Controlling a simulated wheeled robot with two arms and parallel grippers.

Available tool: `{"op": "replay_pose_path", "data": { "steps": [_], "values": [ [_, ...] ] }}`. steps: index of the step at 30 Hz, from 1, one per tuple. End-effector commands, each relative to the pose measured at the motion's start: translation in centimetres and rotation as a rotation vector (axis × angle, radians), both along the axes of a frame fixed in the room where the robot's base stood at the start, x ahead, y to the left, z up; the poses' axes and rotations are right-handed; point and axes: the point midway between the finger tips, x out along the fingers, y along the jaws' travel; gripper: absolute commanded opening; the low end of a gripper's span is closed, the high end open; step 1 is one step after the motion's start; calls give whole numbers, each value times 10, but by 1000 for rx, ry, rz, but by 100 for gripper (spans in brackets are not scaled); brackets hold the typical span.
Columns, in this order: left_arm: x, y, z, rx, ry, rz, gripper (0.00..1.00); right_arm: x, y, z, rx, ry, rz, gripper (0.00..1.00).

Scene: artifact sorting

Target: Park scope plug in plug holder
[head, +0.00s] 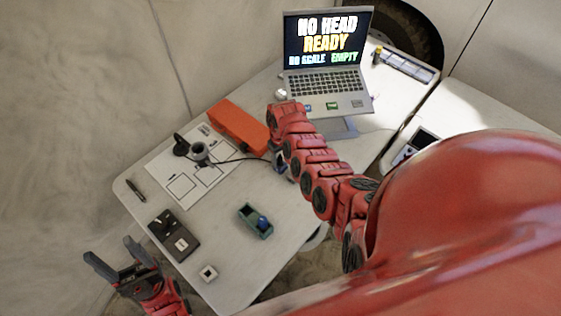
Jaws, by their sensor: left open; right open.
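A dark cable (232,160) runs right from a small scope-like device (200,152) on the white mat. It ends near my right gripper (280,162), where the plug is too small and covered to make out. My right gripper is low over the table beside the orange box, mostly hidden by my red arm; it is open. I cannot tell whether it touches the plug. My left gripper (118,261) is open and empty off the table's front left edge. I cannot single out the plug holder; a teal tray-like holder (256,222) with a dark blue piece in it stands front centre.
An orange box (238,125) lies behind the white mat (166,168). A laptop (325,82) stands at the back. Table is bare around the teal holder.

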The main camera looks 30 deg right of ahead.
Motion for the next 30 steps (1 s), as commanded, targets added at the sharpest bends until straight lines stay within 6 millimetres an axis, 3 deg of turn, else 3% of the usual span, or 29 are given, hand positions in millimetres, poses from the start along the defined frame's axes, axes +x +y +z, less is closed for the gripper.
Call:
{"op": "replay_pose_path", "data": {
  "steps": [6, 15, 16, 30],
  "values": [
    [0, 0, 0, 0, 0, 0, 66, 0, 0, 0, 0, 0, 0, 55],
    [0, 0, 0, 0, 0, 0, 66, 0, 0, 0, -1, 0, 0, 2],
    [0, 0, 0, 0, 0, 0, 66, 0, 0, 0, -1, 0, 0, 0],
    [0, 0, 0, 0, 0, 0, 66, 0, 0, 0, -1, -1, 1, 0]
  ]
}}
